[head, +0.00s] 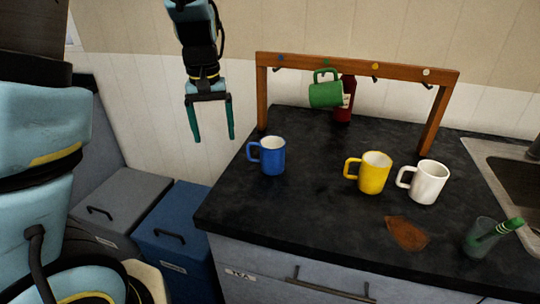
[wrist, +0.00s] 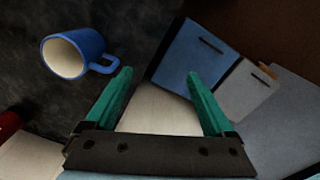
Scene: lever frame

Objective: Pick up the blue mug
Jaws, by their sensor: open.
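The blue mug (head: 272,156) stands upright on the dark counter, near its left end, with its handle pointing left. In the wrist view the blue mug (wrist: 72,52) is at the upper left, with its pale inside showing and its handle towards my fingers. My gripper (head: 213,138) is open and empty, its two green fingers pointing down. It hangs to the left of the mug in the head view and does not touch it. In the wrist view my gripper (wrist: 160,80) has its fingers spread apart.
A wooden rack (head: 358,67) spans the counter's back, with a green mug (head: 325,93) hanging on it and a dark red bottle (head: 346,98) behind. A yellow mug (head: 375,173), white mug (head: 429,182), brown patch (head: 407,233) and glass (head: 480,238) are to the right. Bins (head: 172,235) stand left of the counter.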

